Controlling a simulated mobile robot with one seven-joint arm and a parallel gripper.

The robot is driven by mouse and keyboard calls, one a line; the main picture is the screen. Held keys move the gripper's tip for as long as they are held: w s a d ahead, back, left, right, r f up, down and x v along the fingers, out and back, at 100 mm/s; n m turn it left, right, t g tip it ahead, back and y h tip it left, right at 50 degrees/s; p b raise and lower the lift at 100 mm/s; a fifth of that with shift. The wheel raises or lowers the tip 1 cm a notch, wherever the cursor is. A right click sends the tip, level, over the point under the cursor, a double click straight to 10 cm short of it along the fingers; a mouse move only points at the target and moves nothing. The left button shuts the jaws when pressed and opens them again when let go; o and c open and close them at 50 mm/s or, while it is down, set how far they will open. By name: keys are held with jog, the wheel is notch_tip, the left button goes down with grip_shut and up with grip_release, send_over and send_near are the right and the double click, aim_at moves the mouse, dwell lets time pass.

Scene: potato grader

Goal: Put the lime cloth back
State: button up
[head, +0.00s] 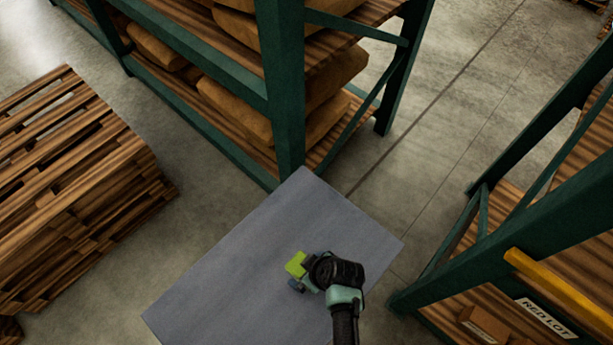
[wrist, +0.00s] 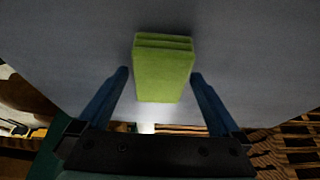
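The lime cloth (wrist: 163,72) looks like a folded green block in the wrist view. In the head view the lime cloth (head: 296,264) shows beside my gripper, over the grey tabletop (head: 240,250). My gripper (wrist: 160,82) is open, with one blue finger on each side of the cloth's near part. Gaps show between the fingers and the cloth. In the head view my gripper (head: 297,283) is low over the table, partly hidden by my wrist. I cannot tell whether the cloth touches the table.
A green rack (head: 283,90) with brown sacks (head: 235,108) stands behind the table. Stacked wooden pallets (head: 75,180) are at the left. Another green rack (head: 480,220) at the right has a yellow bar (head: 555,285) and a "RED LOT" label (head: 545,317). Most of the tabletop is clear.

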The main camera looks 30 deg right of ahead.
jog(key=shift+r, duration=0.1)
jog(key=v, duration=1.2)
